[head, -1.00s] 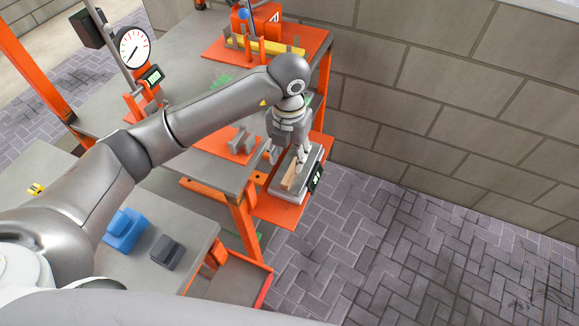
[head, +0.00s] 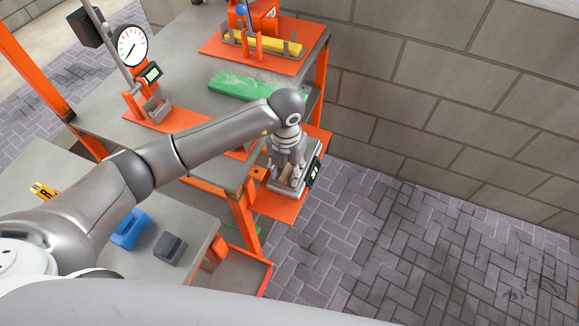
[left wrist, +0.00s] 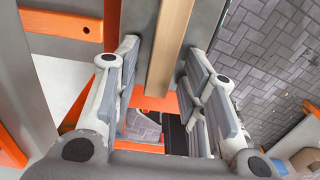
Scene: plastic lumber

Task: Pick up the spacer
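A tan wooden bar (head: 286,173), which I take to be the spacer, lies on the grey plate of a scale (head: 302,180) with a small dark display. In the left wrist view the bar (left wrist: 170,45) runs lengthwise from the top edge, between my fingers. My left gripper (head: 283,169) is low over the scale. In the left wrist view its fingers (left wrist: 163,62) are spread on either side of the bar, with gaps visible. Its fingers partly hide the bar in the head view. My right gripper is not in view.
The orange shelf (head: 283,206) under the scale joins the workbench. A green block (head: 243,87), dial gauge (head: 133,46) and yellow bar (head: 262,41) in an orange fixture are farther back. Blue (head: 130,229) and dark grey (head: 170,248) blocks are nearer. A block wall (head: 450,100) stands right.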

